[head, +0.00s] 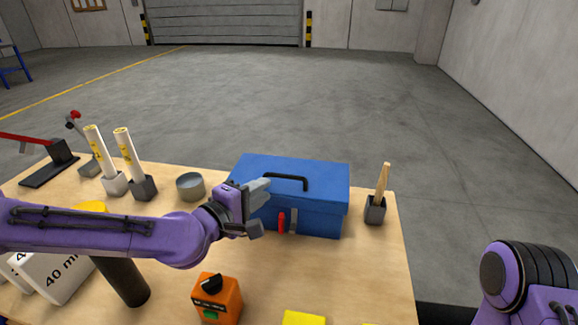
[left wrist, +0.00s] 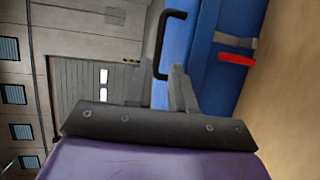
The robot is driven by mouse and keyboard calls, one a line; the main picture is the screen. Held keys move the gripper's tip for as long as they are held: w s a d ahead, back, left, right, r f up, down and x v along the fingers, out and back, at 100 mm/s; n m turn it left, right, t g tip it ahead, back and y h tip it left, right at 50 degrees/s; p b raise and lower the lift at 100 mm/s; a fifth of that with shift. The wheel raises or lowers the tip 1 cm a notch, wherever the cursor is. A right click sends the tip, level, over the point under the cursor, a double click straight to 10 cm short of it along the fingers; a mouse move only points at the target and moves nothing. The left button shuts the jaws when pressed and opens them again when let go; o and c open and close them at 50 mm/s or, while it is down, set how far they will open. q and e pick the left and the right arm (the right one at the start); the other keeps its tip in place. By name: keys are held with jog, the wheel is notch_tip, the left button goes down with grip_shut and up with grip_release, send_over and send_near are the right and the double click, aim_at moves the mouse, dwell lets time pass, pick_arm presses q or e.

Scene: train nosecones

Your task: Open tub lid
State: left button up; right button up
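The tub is a blue box (head: 318,222) on the table, with its blue lid (head: 322,177) down and a black handle (head: 287,178) on top. A red latch (head: 282,221) and a grey clasp are on its front. My left gripper (head: 262,185) is at the tub's left front, near the lid edge. I cannot tell whether the fingers touch the tub. My right gripper is out of view.
A grey round tin (head: 190,186) and two white tubes (head: 128,155) in holders stand left. An orange box (head: 217,297) with a black knob and a yellow block (head: 304,318) are in front.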

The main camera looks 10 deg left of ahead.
aim_at(284, 178)
pick_arm(q)
jog(key=p+x, duration=0.1)
jog(key=x, duration=0.8)
jog(key=shift+w+d, duration=0.15)
jog(key=shift+d, duration=0.15)
jog(key=shift+r, duration=0.1)
grip_shut()
